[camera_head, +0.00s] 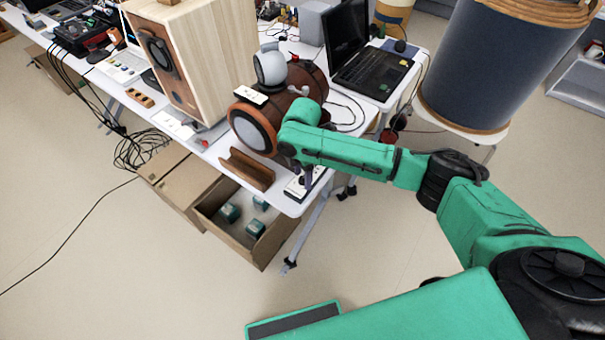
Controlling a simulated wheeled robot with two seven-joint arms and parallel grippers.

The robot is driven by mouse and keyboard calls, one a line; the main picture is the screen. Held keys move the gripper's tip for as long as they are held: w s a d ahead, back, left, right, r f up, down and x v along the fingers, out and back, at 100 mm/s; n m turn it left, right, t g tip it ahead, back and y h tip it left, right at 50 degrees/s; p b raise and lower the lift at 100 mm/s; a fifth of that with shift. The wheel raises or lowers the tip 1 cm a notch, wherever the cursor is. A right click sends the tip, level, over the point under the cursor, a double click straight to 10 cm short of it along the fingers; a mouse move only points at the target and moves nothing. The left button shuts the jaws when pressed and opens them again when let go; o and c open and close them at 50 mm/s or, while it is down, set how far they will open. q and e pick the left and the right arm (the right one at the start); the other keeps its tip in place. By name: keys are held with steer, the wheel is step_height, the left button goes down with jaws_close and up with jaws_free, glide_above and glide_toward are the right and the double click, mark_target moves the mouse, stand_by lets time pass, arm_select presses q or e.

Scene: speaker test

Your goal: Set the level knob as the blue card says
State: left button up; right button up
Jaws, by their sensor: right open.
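My right arm reaches in from the right to the near corner of the white table. My right gripper (304,174) points down over a small white box with dark marks (297,189) at that corner. It is open; whether it touches the box is hidden. I cannot make out the level knob or a blue card for certain at this size. A second white piece with dark spots (249,95) lies on top of a brown barrel-shaped speaker (256,131), just left of my arm. My left gripper is not in view.
A wooden speaker cabinet (208,52) and a laptop (372,72) stand farther back on the table. A brown trough-shaped stand (246,169) lies near the front edge. Below, an open cardboard box (262,246) holds several teal cubes. A large dark drum (488,65) stands at right.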

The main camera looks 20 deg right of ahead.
jaws_close()
steer(key=shift+r, duration=0.1)
